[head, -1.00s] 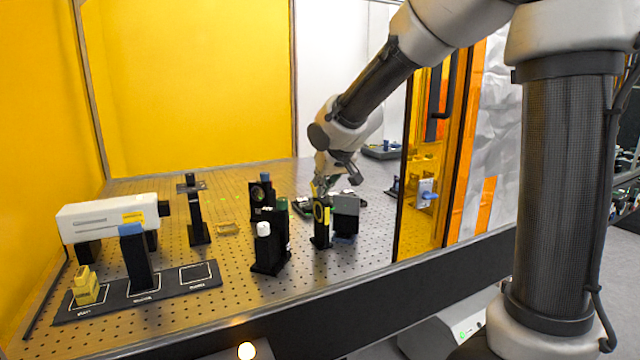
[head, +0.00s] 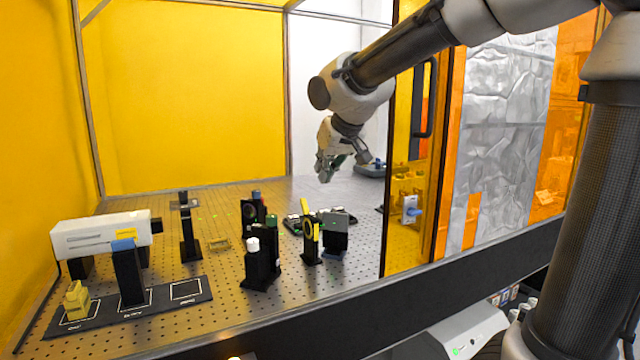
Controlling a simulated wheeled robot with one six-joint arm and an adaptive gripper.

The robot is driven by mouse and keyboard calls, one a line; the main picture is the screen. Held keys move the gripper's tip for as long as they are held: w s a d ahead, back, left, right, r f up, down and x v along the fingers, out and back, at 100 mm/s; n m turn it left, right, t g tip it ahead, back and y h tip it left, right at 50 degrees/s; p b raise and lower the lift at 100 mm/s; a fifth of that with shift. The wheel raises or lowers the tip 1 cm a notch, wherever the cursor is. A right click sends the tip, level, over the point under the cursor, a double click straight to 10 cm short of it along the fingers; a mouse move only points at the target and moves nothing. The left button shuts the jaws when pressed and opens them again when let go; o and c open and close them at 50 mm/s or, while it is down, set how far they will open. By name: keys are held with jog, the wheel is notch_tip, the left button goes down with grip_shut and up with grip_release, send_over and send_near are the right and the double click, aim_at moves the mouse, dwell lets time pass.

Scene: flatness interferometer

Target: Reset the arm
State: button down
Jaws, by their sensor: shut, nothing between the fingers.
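My gripper (head: 324,178) hangs in the air above the optical table (head: 235,297), over the back right group of mounts. It is shut and holds nothing. A black mount with a yellow part (head: 310,238) stands upright below it, with clear space between them. A grey block on a dark mount (head: 336,228) stands just right of that mount. My arm reaches in from the upper right through the enclosure's open front.
A white laser housing (head: 100,236), a blue-topped post (head: 125,268) and a yellow block (head: 77,300) stand at the left. White-capped (head: 253,250) and other dark mounts stand mid-table. An orange panel (head: 410,215) borders the opening at right.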

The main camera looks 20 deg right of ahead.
jog(key=s+d+f+g, duration=0.1)
jog(key=s+d+f, duration=0.2)
jog(key=s, duration=0.6)
jog(key=s+d+f+m+g+h, duration=0.1)
jog(key=s+d+f, duration=0.2)
jog(key=s+d, duration=0.3)
jog(key=s+d+f+m+g, duration=0.1)
jog(key=s+d+f, duration=0.2)
jog(key=s, duration=1)
jog(key=d, duration=0.2)
jog(key=shift+s+d+f+h, duration=0.15)
jog(key=shift+s+d+h, duration=0.15)
jog(key=shift+s+d, duration=0.1)
